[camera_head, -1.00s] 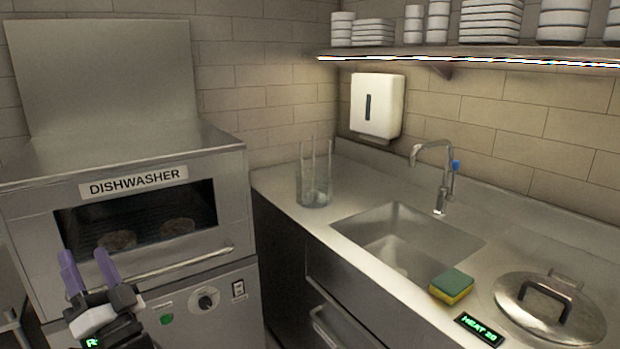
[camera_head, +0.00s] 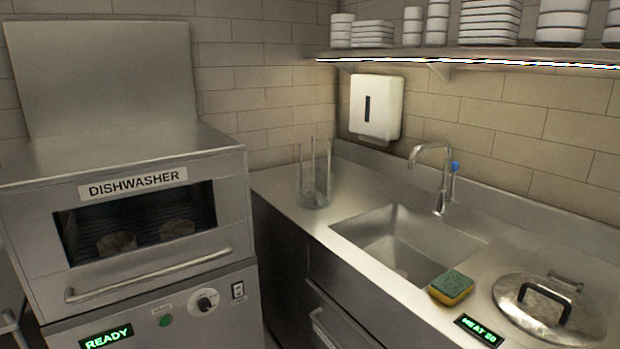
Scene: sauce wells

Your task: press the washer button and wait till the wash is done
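The steel dishwasher (camera_head: 225,222) stands at the left, labelled "DISHWASHER" on a white plate. Its door is shut, with a bar handle (camera_head: 150,275) across it. Through the dark window (camera_head: 140,222) I see two round brownish items inside. On the lower panel are a green round button (camera_head: 165,320), a black knob (camera_head: 205,303), a rocker switch (camera_head: 238,290) and a display (camera_head: 106,337) reading "READY" in green. My gripper is out of the picture.
To the right, a steel counter holds a sink (camera_head: 400,240) with a faucet (camera_head: 445,175), a clear holder (camera_head: 313,185), a green-yellow sponge (camera_head: 451,287), a "HEAT 20" display (camera_head: 479,330) and a lidded pot (camera_head: 545,308). White dishes line the shelf above.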

